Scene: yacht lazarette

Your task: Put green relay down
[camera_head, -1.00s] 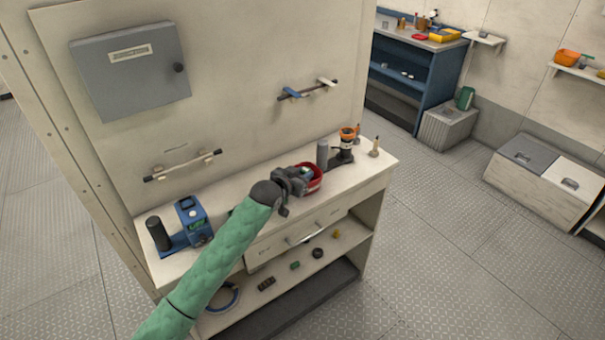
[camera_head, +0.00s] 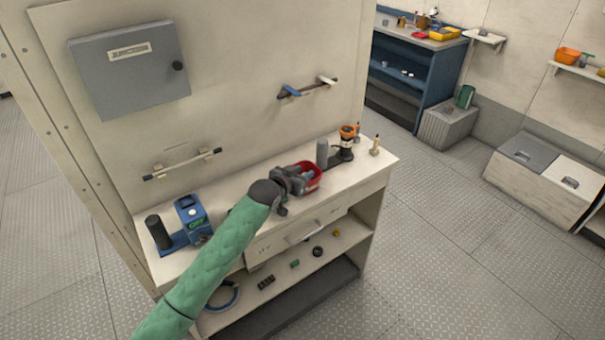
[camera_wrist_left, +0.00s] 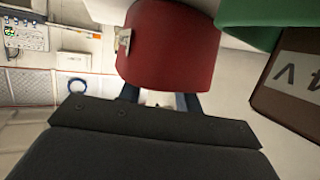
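A red bin (camera_head: 314,172) stands on the cream worktop near its middle. Its red wall (camera_wrist_left: 168,45) fills the upper middle of the left wrist view. My left gripper (camera_head: 307,175) is at the bin, its fingers reaching in over the near-left side. In the left wrist view, its two dark fingers (camera_wrist_left: 158,100) are apart, with their tips hidden behind the bin wall. No green relay can be made out between them; the bin's inside is mostly hidden. A small green piece (camera_head: 295,264) lies on the shelf below. My right gripper is out of view.
A blue device (camera_head: 193,218) stands left on the worktop (camera_head: 235,196). A grey cylinder (camera_head: 322,153) and an orange-topped item (camera_head: 346,140) stand right of the bin. A large green surface (camera_wrist_left: 262,10) fills the wrist view's upper right corner.

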